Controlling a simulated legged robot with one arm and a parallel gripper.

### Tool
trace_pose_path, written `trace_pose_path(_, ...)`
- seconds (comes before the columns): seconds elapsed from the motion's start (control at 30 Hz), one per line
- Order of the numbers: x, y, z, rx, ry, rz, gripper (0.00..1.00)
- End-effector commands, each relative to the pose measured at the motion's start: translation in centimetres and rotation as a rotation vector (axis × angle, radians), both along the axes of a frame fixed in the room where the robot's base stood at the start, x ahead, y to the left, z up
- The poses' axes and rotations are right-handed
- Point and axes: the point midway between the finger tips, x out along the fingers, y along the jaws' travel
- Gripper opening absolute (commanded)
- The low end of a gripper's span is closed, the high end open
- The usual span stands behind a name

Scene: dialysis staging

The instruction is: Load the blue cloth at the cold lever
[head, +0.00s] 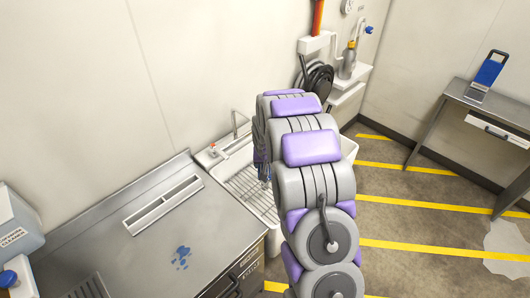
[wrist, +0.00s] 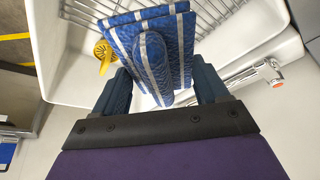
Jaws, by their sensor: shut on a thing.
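The blue cloth (wrist: 180,45), folded and striped white, is held between the two dark blue fingers of my gripper (wrist: 165,82) in the wrist view. It is above a white sink (wrist: 72,70) with a wire rack. A chrome tap fitting (wrist: 255,76) with a red mark is on the sink's right edge in the wrist view. In the head view, the sink (head: 266,212) is partly behind my arm, with a thin spout and a red-marked lever (head: 213,150) at its back left. I cannot make out a cold lever; my arm may hide it.
A wall shelf (head: 352,76) with a bottle is behind my arm. A side table (head: 500,110) holds a blue item (head: 490,72).

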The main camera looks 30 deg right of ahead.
Motion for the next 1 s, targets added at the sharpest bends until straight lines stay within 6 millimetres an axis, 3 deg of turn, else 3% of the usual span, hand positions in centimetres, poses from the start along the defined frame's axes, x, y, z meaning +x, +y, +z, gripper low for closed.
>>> trace_pose_path(0.53,-0.2,0.1,0.2,0.000,0.000,0.000,0.49)
trace_pose_path(1.0,-3.2,1.2,2.8,0.000,0.000,0.001,0.49)
